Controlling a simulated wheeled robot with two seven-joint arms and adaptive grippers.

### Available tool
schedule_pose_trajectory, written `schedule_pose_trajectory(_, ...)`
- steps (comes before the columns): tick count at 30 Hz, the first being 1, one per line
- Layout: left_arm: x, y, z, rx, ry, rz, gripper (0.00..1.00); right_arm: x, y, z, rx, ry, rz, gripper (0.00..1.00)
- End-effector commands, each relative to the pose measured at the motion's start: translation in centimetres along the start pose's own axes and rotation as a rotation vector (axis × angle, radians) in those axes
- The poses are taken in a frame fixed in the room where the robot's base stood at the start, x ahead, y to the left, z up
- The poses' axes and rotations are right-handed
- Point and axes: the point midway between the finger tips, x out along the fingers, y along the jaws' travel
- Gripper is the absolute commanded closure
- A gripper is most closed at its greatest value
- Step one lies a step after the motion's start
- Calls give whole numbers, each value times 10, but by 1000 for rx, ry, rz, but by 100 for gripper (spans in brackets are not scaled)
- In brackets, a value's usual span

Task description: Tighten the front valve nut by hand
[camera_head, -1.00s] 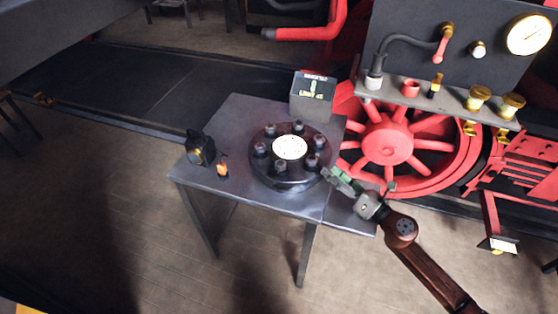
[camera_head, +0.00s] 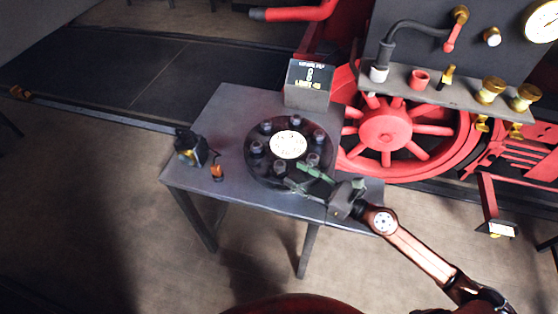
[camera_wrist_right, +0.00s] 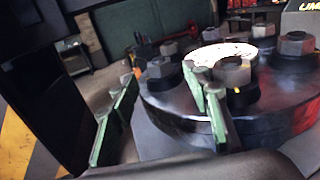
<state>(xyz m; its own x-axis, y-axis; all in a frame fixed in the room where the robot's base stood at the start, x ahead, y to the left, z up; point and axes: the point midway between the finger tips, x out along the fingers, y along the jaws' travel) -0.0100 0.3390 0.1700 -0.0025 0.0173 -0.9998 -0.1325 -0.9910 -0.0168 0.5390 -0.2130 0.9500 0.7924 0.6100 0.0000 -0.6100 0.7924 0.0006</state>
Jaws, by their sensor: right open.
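A round dark valve cover (camera_head: 262,138) with a white centre disc (camera_head: 288,145) lies on the table. Several hex nuts stand in a ring on it. The front nut (camera_head: 281,167) is at the cover's near edge; it also shows in the right wrist view (camera_wrist_right: 160,68). My right gripper (camera_head: 293,174) reaches in from the right, low over the cover's front edge. Its green fingers are open and empty, with the front nut just ahead of the gap. In the wrist view, the right finger (camera_wrist_right: 210,105) partly overlaps the front-right nut (camera_wrist_right: 233,72). My left gripper is out of view.
The table (camera_head: 225,115) has a dark box with a lettered display (camera_head: 308,75) at the back. A small black device (camera_head: 190,148) and an orange-topped item (camera_head: 217,172) stand at the left. A gauge shelf (camera_head: 425,97) and red wheel (camera_head: 385,130) are behind right.

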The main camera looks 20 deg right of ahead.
Motion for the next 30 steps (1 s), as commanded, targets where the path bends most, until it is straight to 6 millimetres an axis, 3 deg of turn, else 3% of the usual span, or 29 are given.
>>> schedule_pose_trajectory(7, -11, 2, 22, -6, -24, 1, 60, 35, 0, 4, -5, -2, 3, 56)
schedule_pose_trajectory(15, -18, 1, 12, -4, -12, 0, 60, 63, -1, 3, -1, -1, -1, 56)
schedule_pose_trajectory(21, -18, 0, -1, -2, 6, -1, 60, 68, -1, 1, -1, 0, -2, 56)
schedule_pose_trajectory(27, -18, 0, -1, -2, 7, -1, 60, 68, -1, 0, 0, 0, -2, 56)
schedule_pose_trajectory(30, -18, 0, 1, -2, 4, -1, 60, 68, -1, 0, 0, 0, -2, 63)
